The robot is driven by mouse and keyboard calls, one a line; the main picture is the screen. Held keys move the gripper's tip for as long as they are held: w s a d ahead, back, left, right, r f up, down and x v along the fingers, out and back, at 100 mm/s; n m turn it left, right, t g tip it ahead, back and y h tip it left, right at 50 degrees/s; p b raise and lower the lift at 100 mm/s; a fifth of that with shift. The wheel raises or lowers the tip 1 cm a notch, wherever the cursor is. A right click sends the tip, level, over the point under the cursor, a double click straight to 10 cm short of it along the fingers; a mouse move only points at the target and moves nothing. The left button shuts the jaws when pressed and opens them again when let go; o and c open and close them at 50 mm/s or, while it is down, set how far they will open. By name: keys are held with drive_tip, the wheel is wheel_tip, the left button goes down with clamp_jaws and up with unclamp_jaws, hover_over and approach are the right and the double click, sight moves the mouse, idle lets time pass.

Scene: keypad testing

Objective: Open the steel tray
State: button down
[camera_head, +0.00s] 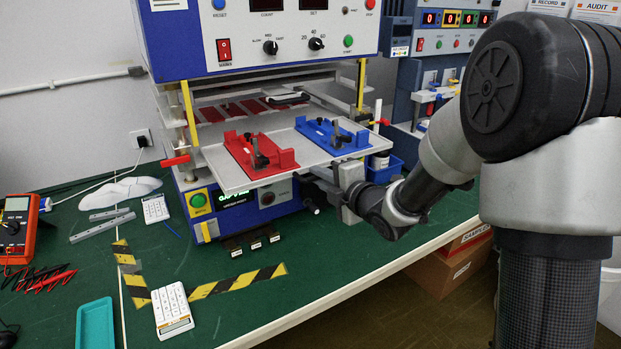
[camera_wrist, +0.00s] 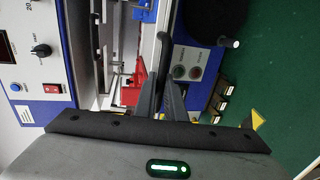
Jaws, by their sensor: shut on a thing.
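The steel tray (camera_head: 228,178) sticks out of the front of the blue and white machine, below its upper panel. It carries a red fixture (camera_head: 262,155) on the left and a blue fixture (camera_head: 333,135) on the right. My gripper (camera_head: 314,175) is at the tray's front edge, right of its middle. In the wrist view, the fingers (camera_wrist: 167,92) are close together at the tray's edge, with the red fixture (camera_wrist: 134,85) beside them. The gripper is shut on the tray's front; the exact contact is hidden.
The machine (camera_head: 170,50) has a green button (camera_head: 198,200) and a lit display below the tray. A second machine (camera_head: 440,60) stands at right.

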drive_tip(key=shift+f+b+v, duration=0.15)
drive_tip(key=shift+b+v, duration=0.1)
drive_tip(key=shift+v, duration=0.6)
drive_tip(key=shift+f+b+v, duration=0.2)
drive_tip(key=shift+v, duration=0.7)
drive_tip(key=c, duration=1.8)
unclamp_jaws()
drive_tip(key=b+v, duration=0.4)
drive_tip(key=v, duration=1.3)
drive_tip(key=shift+s+d+r, duration=0.1)
drive_tip(key=shift+s, duration=0.1)
